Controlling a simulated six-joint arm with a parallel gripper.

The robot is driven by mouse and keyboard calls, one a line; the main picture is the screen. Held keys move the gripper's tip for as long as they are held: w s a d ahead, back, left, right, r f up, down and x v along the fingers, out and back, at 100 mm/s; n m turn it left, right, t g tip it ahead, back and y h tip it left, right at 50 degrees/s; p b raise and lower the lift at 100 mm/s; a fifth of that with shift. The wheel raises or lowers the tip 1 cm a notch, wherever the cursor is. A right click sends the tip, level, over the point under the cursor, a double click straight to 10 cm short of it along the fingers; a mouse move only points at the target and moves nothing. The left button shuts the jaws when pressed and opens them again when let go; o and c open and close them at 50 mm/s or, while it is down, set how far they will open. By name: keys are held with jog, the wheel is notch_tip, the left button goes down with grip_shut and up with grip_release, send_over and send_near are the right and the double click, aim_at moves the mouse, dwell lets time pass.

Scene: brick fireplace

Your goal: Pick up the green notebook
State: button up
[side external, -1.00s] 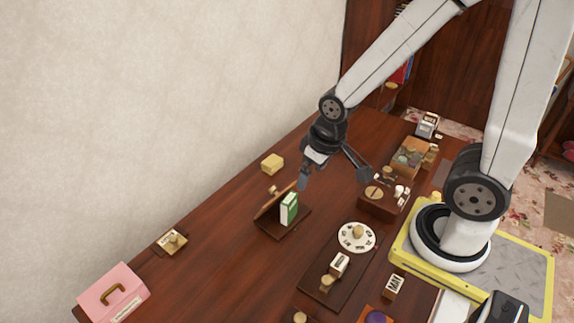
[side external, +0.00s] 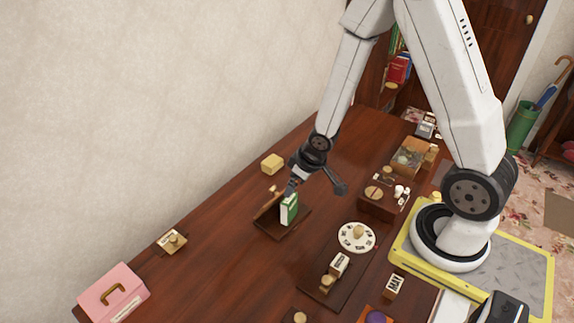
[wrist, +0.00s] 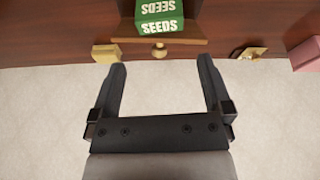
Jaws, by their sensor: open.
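A yellow block (side external: 272,164) lies behind the stand near the wall. A pink box (side external: 113,292) is at the front left. A white dial (side external: 357,237), a label stamp (side external: 339,264) and wooden trays stand to the right.

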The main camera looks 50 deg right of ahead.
aim_at(290, 198)
jog(key=shift+w+d+f+y, duration=0.1)
jog(key=shift+w+f+y, duration=0.05)
jog(key=shift+f, duration=0.7)
jog(key=shift+w+d+f+y, duration=0.1)
jog(key=shift+w+f+y, duration=0.05)
jog(key=shift+f, duration=0.7)
jog(key=shift+x, duration=1.3)
jog(key=shift+x, duration=2.6)
jog(key=shift+s, duration=0.1)
jog(key=c, duration=1)
jog(key=shift+r, duration=0.15)
